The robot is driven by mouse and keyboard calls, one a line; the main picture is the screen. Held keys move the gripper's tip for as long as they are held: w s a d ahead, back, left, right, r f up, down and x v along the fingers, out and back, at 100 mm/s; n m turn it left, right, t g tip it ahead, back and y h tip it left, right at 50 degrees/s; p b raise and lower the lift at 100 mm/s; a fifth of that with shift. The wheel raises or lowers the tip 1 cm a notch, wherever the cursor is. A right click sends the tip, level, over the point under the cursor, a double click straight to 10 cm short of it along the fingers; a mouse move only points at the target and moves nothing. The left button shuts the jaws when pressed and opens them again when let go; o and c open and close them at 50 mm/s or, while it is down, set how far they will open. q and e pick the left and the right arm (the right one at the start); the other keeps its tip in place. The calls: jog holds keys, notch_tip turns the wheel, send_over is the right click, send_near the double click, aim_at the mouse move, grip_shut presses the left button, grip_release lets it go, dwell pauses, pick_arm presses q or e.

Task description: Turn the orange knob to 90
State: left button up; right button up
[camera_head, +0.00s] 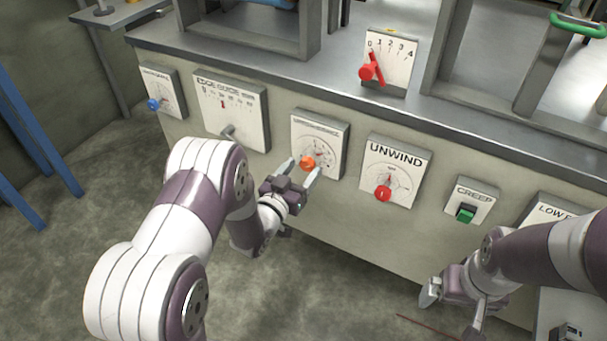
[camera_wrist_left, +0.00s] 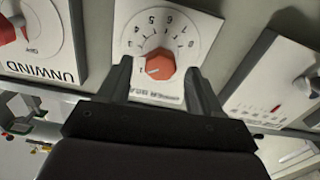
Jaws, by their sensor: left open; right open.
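The orange knob (camera_head: 307,162) sits on a white dial panel (camera_head: 335,132) on the front of the grey machine. In the left wrist view the orange knob (camera_wrist_left: 160,65) shows between my fingertips, with a numbered dial (camera_wrist_left: 185,38) around it. Its white pointer mark lies near the 1. My left gripper (camera_head: 300,168) is open, its fingers on either side of the knob; it also shows in the left wrist view (camera_wrist_left: 163,75). I cannot tell whether the fingers touch the knob. My right gripper (camera_head: 452,312) is open and empty, low at the right before the machine.
Neighbouring panels carry a red UNWIND knob (camera_head: 383,193), a green CREEP switch (camera_head: 466,213), a slider marked EDGE GUIDE (camera_head: 235,110) and a blue knob (camera_head: 153,104). A red lever (camera_head: 371,70) stands on top. The floor (camera_head: 330,290) between my arms is clear.

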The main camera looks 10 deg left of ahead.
pick_arm(q)
jog(key=shift+x, duration=0.8)
jog(key=shift+s, duration=0.1)
jog(key=c, duration=1.1)
jog(key=shift+o, duration=0.2)
jog(key=shift+m, duration=0.3)
jog(key=shift+r+m, duration=0.1)
jog(key=shift+m, duration=0.8)
jog(key=shift+m+p, duration=0.35)
jog(key=shift+m, duration=1.35)
jog(key=o, duration=1.1)
jog(key=shift+c, duration=0.2)
